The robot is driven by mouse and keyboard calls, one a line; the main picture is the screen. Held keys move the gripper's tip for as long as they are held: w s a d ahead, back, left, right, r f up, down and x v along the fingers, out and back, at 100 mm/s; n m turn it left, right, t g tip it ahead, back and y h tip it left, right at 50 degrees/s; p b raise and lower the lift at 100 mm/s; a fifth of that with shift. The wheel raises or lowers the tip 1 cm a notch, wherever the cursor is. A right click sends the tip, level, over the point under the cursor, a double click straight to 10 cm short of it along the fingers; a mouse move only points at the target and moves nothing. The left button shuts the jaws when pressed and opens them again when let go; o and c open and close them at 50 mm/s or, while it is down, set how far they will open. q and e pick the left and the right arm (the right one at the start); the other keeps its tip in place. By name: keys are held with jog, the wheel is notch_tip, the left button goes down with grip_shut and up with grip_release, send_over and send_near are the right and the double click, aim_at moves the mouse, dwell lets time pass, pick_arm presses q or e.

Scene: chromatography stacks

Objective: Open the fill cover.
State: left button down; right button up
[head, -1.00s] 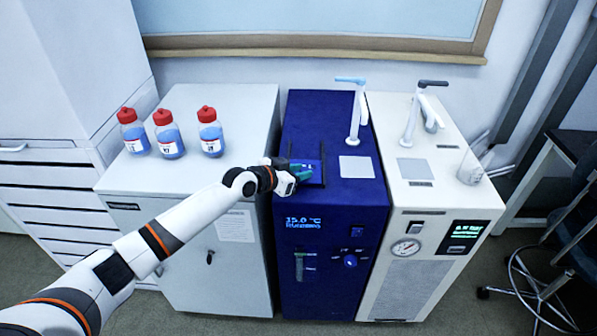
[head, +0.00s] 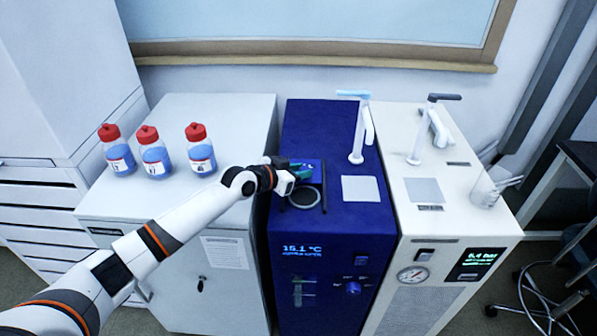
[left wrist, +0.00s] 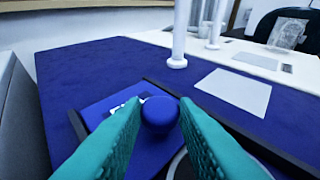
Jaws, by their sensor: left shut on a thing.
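The fill cover (head: 314,165) is a flat blue plate between dark rails on top of the dark blue chiller unit (head: 300,115). In the left wrist view the cover (left wrist: 95,108) carries a round blue knob (left wrist: 160,114) and a pale label. My left gripper (head: 299,172) is shut on this knob; its green fingers (left wrist: 160,125) are on either side of it. A round, ringed opening (head: 304,197) lies bare in front of the cover, part of its rim showing low in the left wrist view. My right gripper is not in view.
Several tall items stand nearby: three red-capped blue bottles (head: 155,155) on the white cabinet (head: 232,118) at left, a white spout (head: 358,140) behind right of the cover, and a white unit (head: 462,212) with a glass beaker (head: 490,190) at right.

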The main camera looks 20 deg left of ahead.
pick_arm(q)
jog(key=c, duration=1.2)
grip_release()
jog(key=shift+s, duration=0.2)
jog(key=shift+o, duration=0.2)
jog(key=shift+s, duration=0.15)
jog(key=shift+s+a+r, duration=0.15)
jog(key=shift+s+a, duration=0.1)
jog(key=shift+s, duration=0.05)
jog(key=v, duration=1.1)
jog(key=shift+b, duration=0.45)
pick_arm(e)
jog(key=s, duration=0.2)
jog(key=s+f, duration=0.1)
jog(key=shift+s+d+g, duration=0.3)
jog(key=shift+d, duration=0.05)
